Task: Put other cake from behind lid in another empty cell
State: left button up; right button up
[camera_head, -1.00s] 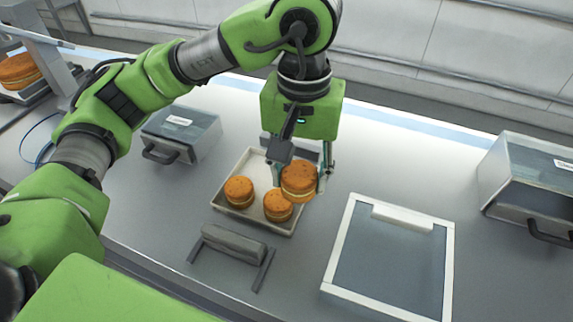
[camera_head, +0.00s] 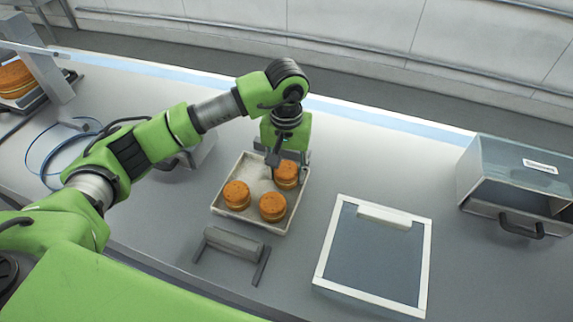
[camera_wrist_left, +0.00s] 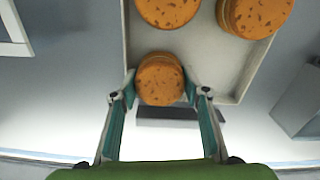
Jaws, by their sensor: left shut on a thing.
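A shallow pale tray (camera_head: 226,213) holds two round orange-brown cakes, one at the left (camera_head: 237,195) and one at the front right (camera_head: 272,207). My left gripper (camera_head: 288,172) is over the tray's far right corner, pointing down. It is shut on a third cake (camera_head: 287,175). In the left wrist view this cake (camera_wrist_left: 160,80) sits between the two fingertips (camera_wrist_left: 160,92), inside the tray rim. I cannot tell whether it touches the tray floor. Both other cakes also show in that view. No cell dividers are clear to see. My right gripper is out of view.
A white-framed glass panel (camera_head: 372,255) lies right of the tray. A glass-fronted box (camera_head: 515,175) with a handle stands far right; another (camera_head: 196,158) is partly behind my left arm. A grey stand (camera_head: 233,244) is in front. A large cake (camera_head: 14,80) sits far left.

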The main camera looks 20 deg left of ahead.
pick_arm(q)
jog(key=shift+f, duration=0.15)
jog(key=shift+s, duration=0.1)
jog(key=shift+f+b, duration=0.2)
jog(key=shift+b, duration=0.1)
jog(key=o, duration=0.7)
jog(key=shift+o, duration=0.2)
jog(key=shift+r, duration=0.15)
